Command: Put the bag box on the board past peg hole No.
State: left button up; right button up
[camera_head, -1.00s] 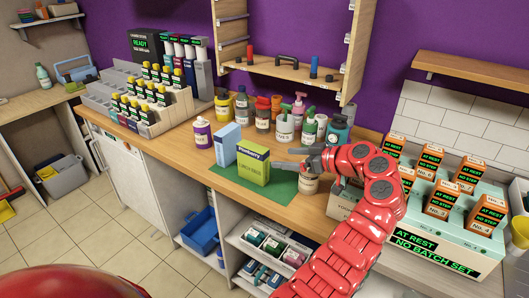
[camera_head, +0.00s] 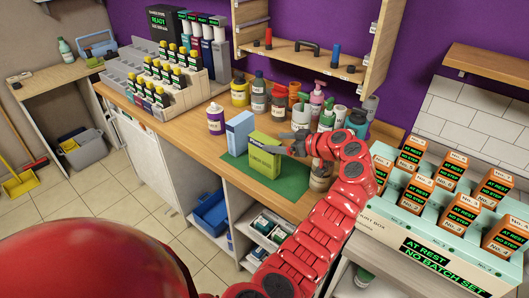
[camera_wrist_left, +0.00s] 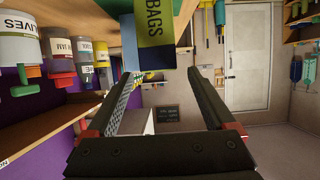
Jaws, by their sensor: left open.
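The bag box (camera_head: 265,156) is a yellow-green box with a dark label, standing upright on the green mat (camera_head: 291,181) on the wooden counter. In the left wrist view the bag box (camera_wrist_left: 155,38) shows its "BAGS" lettering just beyond my fingertips. My left gripper (camera_head: 286,145) is open and empty, at the upper right side of the box. In the left wrist view my left gripper (camera_wrist_left: 158,74) has its two dark fingers spread wide. The pegged board (camera_head: 300,57) is a wooden shelf on the purple wall, with a red peg, a blue peg and a dark handle. My right gripper is not in view.
A light blue box (camera_head: 239,133) stands close left of the bag box. Part of a jar (camera_head: 319,178) shows under my arm. A pale rack of orange boxes (camera_head: 405,230) fills the right.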

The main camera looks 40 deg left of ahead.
aim_at(270, 141)
pick_arm(q)
jog(key=p+x, duration=0.1)
jog(key=x, duration=0.5)
jog(key=shift+s+r+p, duration=0.1)
jog(key=shift+p, duration=0.3)
jog(key=shift+a, duration=0.2)
jog(key=shift+d, duration=0.1)
jog(key=shift+c, duration=1.3)
grip_shut()
